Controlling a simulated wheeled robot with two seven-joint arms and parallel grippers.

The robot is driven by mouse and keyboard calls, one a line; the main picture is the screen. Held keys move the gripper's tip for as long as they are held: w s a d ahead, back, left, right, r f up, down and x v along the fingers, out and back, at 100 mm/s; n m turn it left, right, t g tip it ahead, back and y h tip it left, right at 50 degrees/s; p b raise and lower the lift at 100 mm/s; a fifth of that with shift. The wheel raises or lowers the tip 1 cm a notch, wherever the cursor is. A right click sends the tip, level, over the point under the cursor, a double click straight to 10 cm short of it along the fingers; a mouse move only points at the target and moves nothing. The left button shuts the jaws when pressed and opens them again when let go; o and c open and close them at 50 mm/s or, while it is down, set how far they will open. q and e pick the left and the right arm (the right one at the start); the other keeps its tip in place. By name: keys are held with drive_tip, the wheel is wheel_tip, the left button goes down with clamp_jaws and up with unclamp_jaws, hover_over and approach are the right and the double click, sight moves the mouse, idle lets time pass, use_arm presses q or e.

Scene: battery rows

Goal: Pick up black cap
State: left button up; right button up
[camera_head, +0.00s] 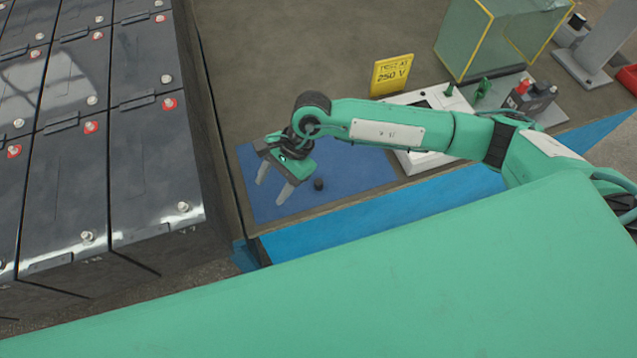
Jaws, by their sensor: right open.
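The black cap (319,184) is a small dark round piece lying on the blue mat (355,178). My right gripper (271,194) is open above the mat, to the left of the cap. Its two pale fingers point down and to the left, with nothing between them. The cap is apart from the fingers and lies outside them, just right of the nearer one. My left gripper does not show.
Large black batteries (150,165) with metal terminals fill the left side. Behind my right arm are a yellow "250 V" sign (391,75), a white device (425,160) and a clear yellow-edged box (470,45). The grey table (270,60) is bare behind the gripper.

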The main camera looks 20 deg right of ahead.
drive_tip(key=w+d+f+n+t+h, duration=0.1)
drive_tip(key=w+d+h, duration=0.2)
drive_tip(key=d, duration=0.3)
drive_tip(key=w+d+f+n+t+h, duration=0.1)
drive_tip(key=w+d+h, duration=0.15)
drive_tip(key=d, duration=0.35)
drive_tip(key=p, duration=0.2)
hover_over(319, 181)
drive_tip(key=shift+h, duration=0.45)
drive_tip(key=f, duration=0.7)
drive_tip(key=shift+s+a+f, duration=0.1)
drive_tip(key=shift+s+f, duration=0.1)
drive_tip(key=shift+s, duration=0.15)
drive_tip(key=shift+w+f+p, duration=0.2)
drive_tip(key=shift+f+p, duration=0.35)
drive_tip(key=shift+f, duration=0.6)
drive_tip(key=shift+w+f+p, duration=0.15)
drive_tip(key=shift+f+p, duration=0.4)
drive_tip(key=shift+f, duration=0.6)
drive_tip(key=shift+f+n, duration=0.3)
drive_tip(key=shift+f, duration=0.35)
drive_tip(key=c, duration=1)
